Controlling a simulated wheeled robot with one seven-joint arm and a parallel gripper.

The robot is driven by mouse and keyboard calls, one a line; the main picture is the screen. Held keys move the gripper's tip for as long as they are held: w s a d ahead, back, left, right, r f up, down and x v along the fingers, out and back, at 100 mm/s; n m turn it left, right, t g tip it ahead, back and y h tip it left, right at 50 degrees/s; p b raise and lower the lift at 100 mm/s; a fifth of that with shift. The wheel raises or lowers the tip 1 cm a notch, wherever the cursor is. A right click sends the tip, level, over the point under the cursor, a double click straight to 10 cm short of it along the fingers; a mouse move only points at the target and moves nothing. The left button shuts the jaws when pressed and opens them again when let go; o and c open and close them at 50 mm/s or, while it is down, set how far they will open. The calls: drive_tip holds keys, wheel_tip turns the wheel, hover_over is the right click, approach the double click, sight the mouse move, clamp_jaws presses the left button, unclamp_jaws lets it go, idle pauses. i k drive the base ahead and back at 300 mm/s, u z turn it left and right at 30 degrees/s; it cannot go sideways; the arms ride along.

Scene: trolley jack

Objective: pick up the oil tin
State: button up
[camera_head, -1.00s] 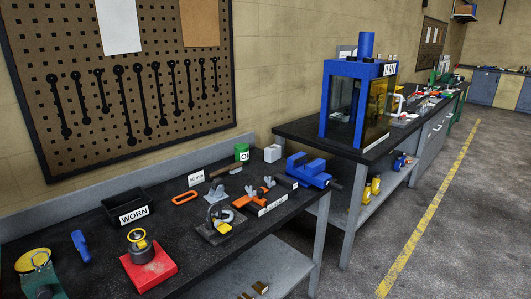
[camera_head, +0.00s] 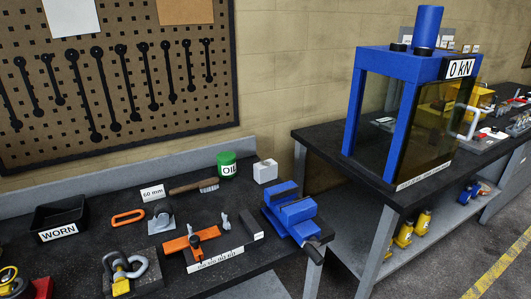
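The oil tin (camera_head: 226,164) is a small green can with a white label reading "OIL". It stands upright at the back of the black workbench, near the wall. A wire brush with a wooden handle (camera_head: 192,187) lies just to its left and front. A pale grey block (camera_head: 265,171) stands to its right. My gripper is not in view.
A blue vise (camera_head: 292,214) sits at the bench's right end, in front of the grey block. An orange clamp tool (camera_head: 190,241), a shackle (camera_head: 125,269) and a black "WORN" bin (camera_head: 60,220) also occupy the bench. A blue press (camera_head: 400,110) stands on the bench to the right.

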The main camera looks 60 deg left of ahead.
sight(227, 160)
drive_tip(key=i, duration=1.1)
drive_tip(key=u, duration=4.25)
drive_tip(key=i, duration=1.65)
drive_tip(key=z, duration=0.2)
drive_tip(key=k, duration=0.2)
drive_tip(key=u, duration=0.2)
